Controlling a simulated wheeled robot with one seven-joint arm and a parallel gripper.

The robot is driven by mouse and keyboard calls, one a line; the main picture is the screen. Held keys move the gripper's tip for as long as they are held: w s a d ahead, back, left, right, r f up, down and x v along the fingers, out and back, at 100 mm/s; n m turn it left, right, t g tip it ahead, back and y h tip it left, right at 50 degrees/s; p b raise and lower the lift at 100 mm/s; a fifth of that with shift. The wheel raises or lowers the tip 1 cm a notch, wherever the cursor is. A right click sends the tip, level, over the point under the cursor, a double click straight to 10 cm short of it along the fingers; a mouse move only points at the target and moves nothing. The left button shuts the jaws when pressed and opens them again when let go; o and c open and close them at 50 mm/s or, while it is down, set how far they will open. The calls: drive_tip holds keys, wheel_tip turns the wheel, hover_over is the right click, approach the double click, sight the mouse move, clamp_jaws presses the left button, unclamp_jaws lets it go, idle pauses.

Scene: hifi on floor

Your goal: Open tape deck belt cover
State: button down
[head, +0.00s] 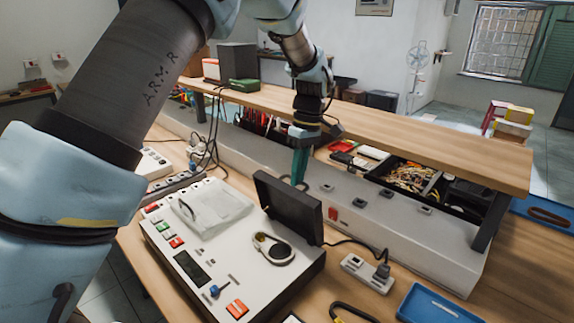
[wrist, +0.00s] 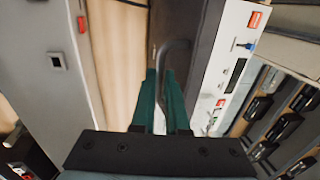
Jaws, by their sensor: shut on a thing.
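The tape deck (head: 207,262) is a white box with a dark side, lying on the workbench. Its black belt cover (head: 289,207) stands raised, roughly upright, at the deck's right rear. The oval belt (head: 272,248) with its pulleys lies exposed in front of it. My gripper (head: 299,178) comes down behind the cover, its green fingers partly hidden by the cover's top edge. In the wrist view, my gripper (wrist: 166,82) is shut on the grey handle (wrist: 174,58) of the dark cover (wrist: 205,40). The grip on the handle is hidden in the head view.
A clear lid (head: 208,207) sits on the deck's left. A wooden shelf (head: 400,125) runs behind, above a bin of loose parts (head: 408,178). A power strip (head: 367,272) and a blue tray (head: 438,305) lie at the right. Cables hang at the left.

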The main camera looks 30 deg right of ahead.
drive_tip(key=shift+w+d+f+g+y+p, duration=0.15)
drive_tip(key=shift+d+f+y+p, duration=0.15)
drive_tip(key=shift+d+y+p, duration=0.15)
drive_tip(key=shift+w+d+f+g+y+p, duration=0.15)
drive_tip(key=shift+d+f+y+p, duration=0.15)
drive_tip(key=shift+d, duration=0.25)
drive_tip(key=shift+s, duration=0.1)
drive_tip(key=c, duration=0.9)
unclamp_jaws()
drive_tip(key=shift+r, duration=0.15)
drive_tip(key=shift+d, duration=0.1)
drive_tip(key=shift+b+v, duration=1.9)
drive_tip(key=shift+v, duration=3.55)
drive_tip(key=shift+c, duration=0.3)
